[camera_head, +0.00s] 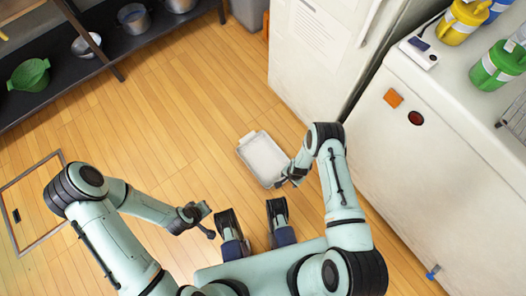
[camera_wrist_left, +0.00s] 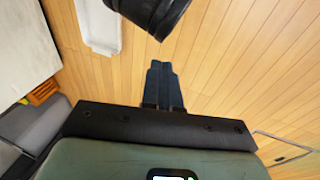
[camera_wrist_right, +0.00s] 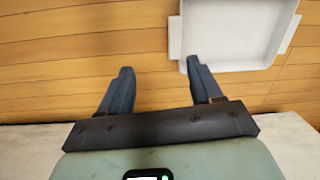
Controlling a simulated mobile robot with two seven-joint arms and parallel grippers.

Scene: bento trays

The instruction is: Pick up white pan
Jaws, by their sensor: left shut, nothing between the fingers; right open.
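The white pan (camera_head: 262,157) is a shallow rectangular tray lying on the wooden floor, between my arms and the white fridge. In the right wrist view the pan (camera_wrist_right: 232,30) is at the upper right, with its near rim by the right finger. My right gripper (camera_wrist_right: 160,80) is open, its fingers apart; one finger overlaps the pan's near left corner in the picture. I cannot tell whether it touches. In the head view the right gripper (camera_head: 285,180) is at the pan's lower right edge. My left gripper (camera_wrist_left: 164,72) is shut and empty, away from the pan (camera_wrist_left: 98,25).
A white fridge (camera_head: 318,55) and a white counter (camera_head: 450,140) stand to the right. A dark shelf (camera_head: 110,55) with pots, a bowl and a green container is at the upper left. A floor hatch (camera_head: 30,205) is at the left. The floor around the pan is mostly clear.

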